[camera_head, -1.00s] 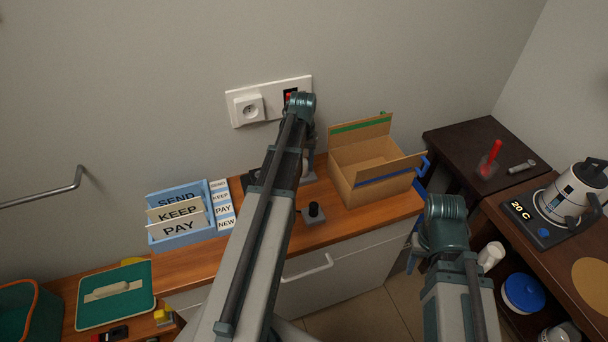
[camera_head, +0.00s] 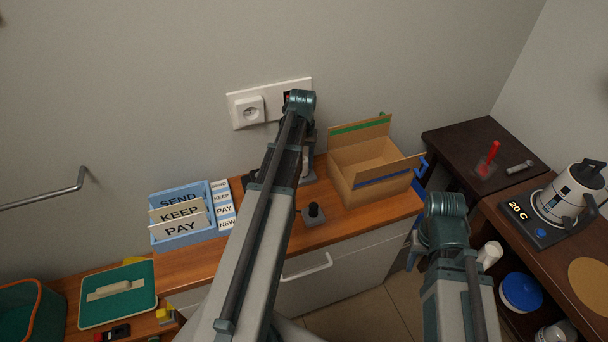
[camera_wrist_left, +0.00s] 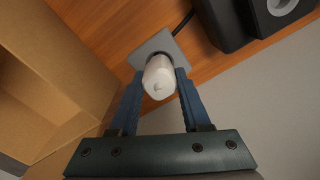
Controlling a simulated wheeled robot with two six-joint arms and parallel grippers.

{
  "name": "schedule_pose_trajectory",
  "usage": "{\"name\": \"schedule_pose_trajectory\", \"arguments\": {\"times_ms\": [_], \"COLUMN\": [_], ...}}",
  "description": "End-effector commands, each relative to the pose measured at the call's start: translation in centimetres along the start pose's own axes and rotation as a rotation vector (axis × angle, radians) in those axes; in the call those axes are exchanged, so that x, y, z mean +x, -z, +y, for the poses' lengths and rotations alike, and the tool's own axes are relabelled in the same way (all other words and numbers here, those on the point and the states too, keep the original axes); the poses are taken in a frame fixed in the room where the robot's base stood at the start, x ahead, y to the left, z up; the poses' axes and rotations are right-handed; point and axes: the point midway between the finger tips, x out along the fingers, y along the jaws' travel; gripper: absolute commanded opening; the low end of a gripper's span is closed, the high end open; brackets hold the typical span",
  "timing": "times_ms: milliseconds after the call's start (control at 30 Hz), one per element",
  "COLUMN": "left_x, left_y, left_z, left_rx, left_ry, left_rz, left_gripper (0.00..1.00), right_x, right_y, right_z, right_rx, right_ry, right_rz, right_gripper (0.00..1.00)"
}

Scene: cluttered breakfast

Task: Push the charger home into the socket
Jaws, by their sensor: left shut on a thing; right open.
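A grey square plate (camera_wrist_left: 148,48) lies behind the piece, on the wooden top. Whether they touch is unclear. My right gripper (camera_head: 413,260) hangs at the right, open, its fingertips mostly hidden.
An open cardboard box (camera_head: 372,165) stands right of my left gripper. A black knob (camera_head: 314,211) sits near the counter's front edge. A blue letter holder (camera_head: 180,238) stands at the left. A kettle (camera_head: 570,190) and red-handled thing (camera_head: 493,153) are far right.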

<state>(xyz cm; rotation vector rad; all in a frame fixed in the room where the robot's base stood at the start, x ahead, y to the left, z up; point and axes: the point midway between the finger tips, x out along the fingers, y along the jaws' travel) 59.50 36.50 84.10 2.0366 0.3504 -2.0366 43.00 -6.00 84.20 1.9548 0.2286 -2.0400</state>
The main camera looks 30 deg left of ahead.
Motion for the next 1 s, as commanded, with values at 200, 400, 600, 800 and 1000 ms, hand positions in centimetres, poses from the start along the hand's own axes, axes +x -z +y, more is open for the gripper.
{"name": "schedule_pose_trajectory", "arguments": {"times_ms": [200,400,600,800,1000], "left_x": [-0.1,-1.1,-2.3,-3.5,-4.5], "left_y": [0.0,0.0,0.0,0.0,0.0], "left_z": [0.0,0.0,0.0,0.0,0.0], "left_rx": [0.0,0.0,0.0,0.0,0.0], "left_ry": [0.0,0.0,0.0,0.0,0.0], "left_rz": [0.0,0.0,0.0,0.0,0.0], "left_gripper": [0.0,0.0,0.0,0.0,0.0], "right_x": [-0.1,-1.1,-2.3,-3.4,-4.5], "right_y": [0.0,-0.1,-0.1,-0.2,-0.3], "right_z": [0.0,0.1,0.2,0.3,0.4], "right_rx": [0.0,0.0,0.0,0.0,0.0], "right_ry": [0.0,0.0,0.0,0.0,0.0], "right_rz": [0.0,0.0,0.0,0.0,0.0], "right_gripper": [0.5,0.5,0.5,0.5,0.5]}}
